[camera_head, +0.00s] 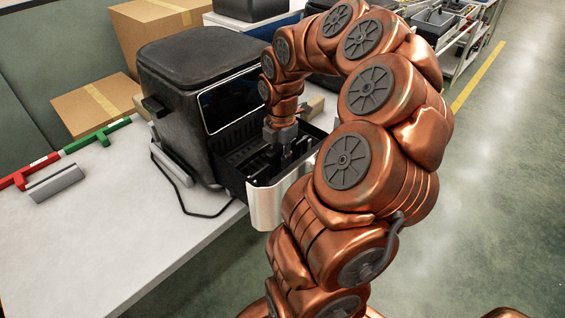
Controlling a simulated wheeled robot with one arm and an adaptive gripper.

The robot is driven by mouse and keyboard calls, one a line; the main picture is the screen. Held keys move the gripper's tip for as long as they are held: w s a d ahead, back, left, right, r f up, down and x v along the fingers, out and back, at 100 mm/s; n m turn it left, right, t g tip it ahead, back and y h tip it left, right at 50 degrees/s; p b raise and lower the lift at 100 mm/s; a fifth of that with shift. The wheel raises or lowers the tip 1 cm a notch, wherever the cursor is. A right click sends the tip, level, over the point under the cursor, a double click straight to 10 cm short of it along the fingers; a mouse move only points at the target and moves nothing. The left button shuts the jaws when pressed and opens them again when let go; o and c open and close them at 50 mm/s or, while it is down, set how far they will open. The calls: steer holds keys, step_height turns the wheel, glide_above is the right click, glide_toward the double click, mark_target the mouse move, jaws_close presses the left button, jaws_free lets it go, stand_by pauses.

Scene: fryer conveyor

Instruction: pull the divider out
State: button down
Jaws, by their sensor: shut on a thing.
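A black air fryer (180,75) stands on the white table. Its drawer (285,205) with a silver front is pulled out over the table's front edge. My gripper (284,158) points down into the open drawer. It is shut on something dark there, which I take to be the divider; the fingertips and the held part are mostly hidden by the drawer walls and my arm. Dark slotted parts (243,155) show inside the drawer, to the left of my gripper. I cannot tell how far the divider sits above the drawer floor.
A dark cable (185,208) loops on the table (90,230) beside the fryer. Red and green handled tools (97,137) and a grey bar (56,184) lie at the left. Cardboard boxes (95,104) stand behind. The table's front left is clear.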

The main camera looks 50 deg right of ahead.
steer(key=shift+r+p, duration=0.5)
steer(key=shift+r, duration=0.65)
stand_by(1.2)
steer(key=shift+r+p, duration=2.3)
steer(key=shift+r, duration=2.6)
steer(key=shift+r, duration=0.1)
step_height(320, 180, up, 3)
steer(key=shift+f+p, duration=0.1)
steer(key=shift+p, duration=0.65)
